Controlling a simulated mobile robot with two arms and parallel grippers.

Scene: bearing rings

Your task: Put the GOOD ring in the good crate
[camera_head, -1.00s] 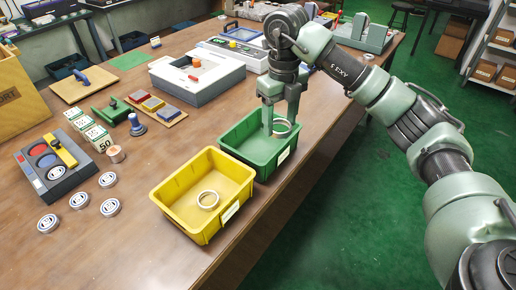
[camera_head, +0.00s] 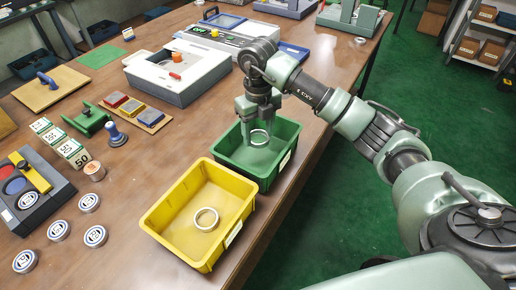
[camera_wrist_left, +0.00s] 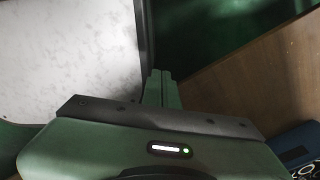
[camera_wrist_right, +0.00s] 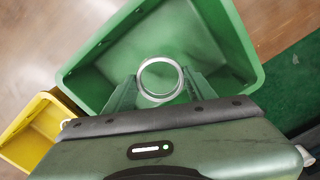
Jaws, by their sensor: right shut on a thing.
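My right gripper (camera_head: 258,128) reaches down into the green crate (camera_head: 289,162) and is shut on a pale metal ring (camera_head: 260,137). In the right wrist view the ring (camera_wrist_right: 142,80) sits between the two fingers, with the crate's green floor behind it. I cannot tell whether it touches the floor. The yellow crate (camera_head: 157,222) stands beside the green one, and another pale ring (camera_head: 206,219) lies flat in it. My left gripper (camera_wrist_left: 161,86) shows only in the left wrist view, with its fingers together and nothing seen between them.
Several round, labelled discs (camera_head: 95,236) lie at the left of the wooden table (camera_head: 130,200). A dark box (camera_head: 40,205) with coloured discs, number cards (camera_head: 72,152) and a stamp (camera_head: 115,135) stand nearby. A white machine (camera_head: 180,78) is behind. The table's edge runs along the crates' right.

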